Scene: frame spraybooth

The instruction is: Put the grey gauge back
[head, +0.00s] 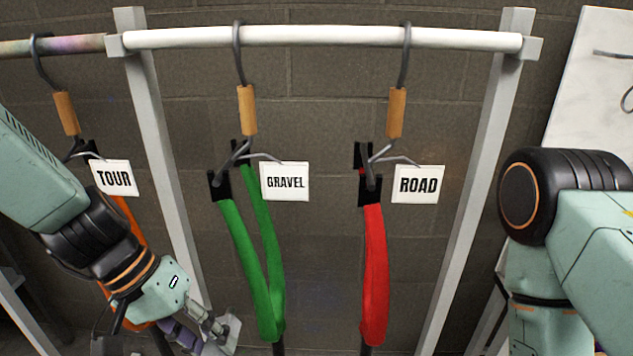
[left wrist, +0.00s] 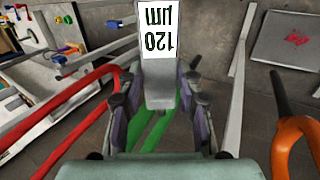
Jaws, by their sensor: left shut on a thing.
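My left gripper (head: 212,333) is low in the head view, left of the green frame (head: 235,240). It is shut on the grey gauge (head: 232,326), whose end shows beyond the fingers. In the left wrist view the gauge (left wrist: 159,88) sits between both fingers of the left gripper (left wrist: 158,108). Its white label (left wrist: 159,40) reads "120 µm" upside down. The gauge's place is not clearly seen. My right arm shows at the right of the head view, but its gripper is out of view.
The green frame and a red frame (head: 374,270) hang from a white rail (head: 320,37), tagged GRAVEL (head: 285,181) and ROAD (head: 418,184). An orange frame (left wrist: 291,135) hangs close to my left arm. A bench with tools (left wrist: 45,60) shows in the left wrist view.

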